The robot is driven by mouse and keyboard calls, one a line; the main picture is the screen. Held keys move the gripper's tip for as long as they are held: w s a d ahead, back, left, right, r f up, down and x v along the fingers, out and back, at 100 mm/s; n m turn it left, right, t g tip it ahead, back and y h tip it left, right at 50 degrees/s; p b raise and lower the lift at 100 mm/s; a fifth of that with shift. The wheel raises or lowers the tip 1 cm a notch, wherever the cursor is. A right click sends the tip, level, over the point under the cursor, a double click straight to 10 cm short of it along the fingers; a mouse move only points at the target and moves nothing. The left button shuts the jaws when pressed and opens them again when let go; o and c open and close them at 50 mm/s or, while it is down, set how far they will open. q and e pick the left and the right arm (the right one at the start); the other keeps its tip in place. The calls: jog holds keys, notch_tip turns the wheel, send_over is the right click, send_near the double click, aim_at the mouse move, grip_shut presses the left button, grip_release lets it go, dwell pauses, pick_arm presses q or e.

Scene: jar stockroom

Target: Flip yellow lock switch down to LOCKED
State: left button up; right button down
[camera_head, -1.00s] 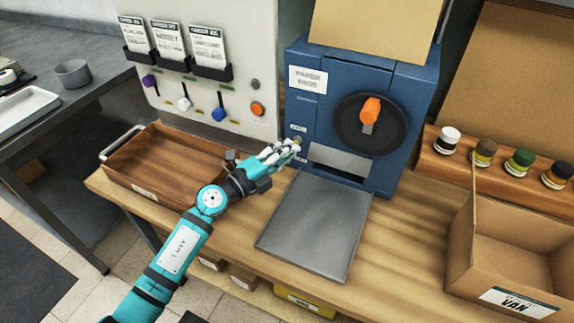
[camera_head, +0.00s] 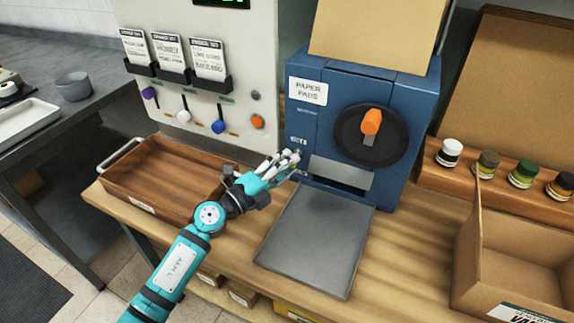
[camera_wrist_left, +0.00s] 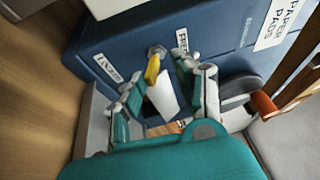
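The yellow lock switch (camera_wrist_left: 152,70) shows in the left wrist view. It sticks out from a metal nut on the blue paper pads machine (camera_head: 318,120), between a FREE label (camera_wrist_left: 182,41) and a second label (camera_wrist_left: 107,67) that is hard to read. My left gripper (camera_wrist_left: 158,82) is open, with one finger on each side of the switch lever. I cannot tell whether either finger touches it. In the head view, the left gripper (camera_head: 292,160) is at the machine's front left and largely hides the switch. My right gripper is not in view.
A black dial with an orange handle (camera_head: 371,122) is right of the gripper. A grey metal plate (camera_head: 315,240) lies below. A wooden tray (camera_head: 160,180) is at left, and an open cardboard box (camera_head: 520,262) at right.

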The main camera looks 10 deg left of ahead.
pick_arm(q)
jog(key=r+v, duration=0.1)
jog(key=v, duration=1)
jog(key=shift+s+a+f, duration=0.2)
jog(key=shift+s+f, duration=0.15)
jog(key=shift+f, duration=0.2)
